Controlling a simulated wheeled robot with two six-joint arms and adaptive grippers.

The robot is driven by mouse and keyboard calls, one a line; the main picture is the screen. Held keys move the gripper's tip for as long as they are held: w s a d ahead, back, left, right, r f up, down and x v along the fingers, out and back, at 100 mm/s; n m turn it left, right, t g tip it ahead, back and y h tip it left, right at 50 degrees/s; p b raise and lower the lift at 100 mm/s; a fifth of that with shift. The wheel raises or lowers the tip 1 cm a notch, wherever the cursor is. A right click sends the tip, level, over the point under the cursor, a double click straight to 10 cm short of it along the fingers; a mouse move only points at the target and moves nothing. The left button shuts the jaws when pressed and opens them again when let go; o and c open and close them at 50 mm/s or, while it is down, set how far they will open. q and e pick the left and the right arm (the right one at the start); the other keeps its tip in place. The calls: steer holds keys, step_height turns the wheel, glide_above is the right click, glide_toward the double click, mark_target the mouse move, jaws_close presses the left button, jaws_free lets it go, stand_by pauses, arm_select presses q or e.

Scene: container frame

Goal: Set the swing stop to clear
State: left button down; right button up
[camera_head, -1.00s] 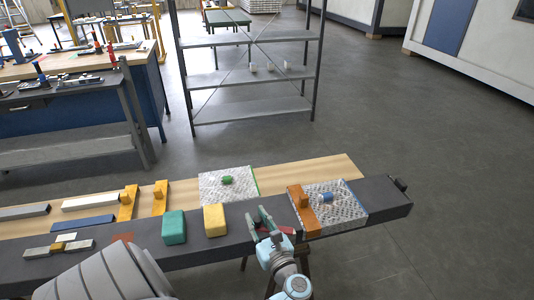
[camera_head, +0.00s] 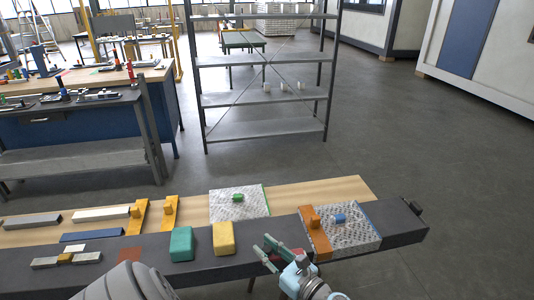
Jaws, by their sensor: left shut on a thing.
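My left gripper (camera_head: 270,252) is over the front edge of the dark beam (camera_head: 390,217), right of the yellow block. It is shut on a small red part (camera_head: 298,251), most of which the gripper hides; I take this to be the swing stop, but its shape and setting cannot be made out. An orange bracket (camera_head: 314,230) stands on the beam just right of the gripper, against a silver patterned plate (camera_head: 352,236) with a blue knob (camera_head: 341,218). My right gripper is not in view.
A green block (camera_head: 181,244) and a yellow block (camera_head: 223,238) stand left of the gripper. A second patterned plate (camera_head: 225,208) with a green knob lies behind on the wooden board (camera_head: 330,190). Two yellow-orange brackets and several bars lie further left. A metal shelf (camera_head: 265,130) stands beyond clear floor.

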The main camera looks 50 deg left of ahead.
arm_select(q)
steer(key=c, duration=1.3)
jaws_free()
steer(key=shift+c, duration=0.2)
steer(key=shift+r, duration=0.1)
step_height(320, 180, up, 10)
steer(key=shift+f, duration=0.1)
steer(key=shift+w, duration=0.1)
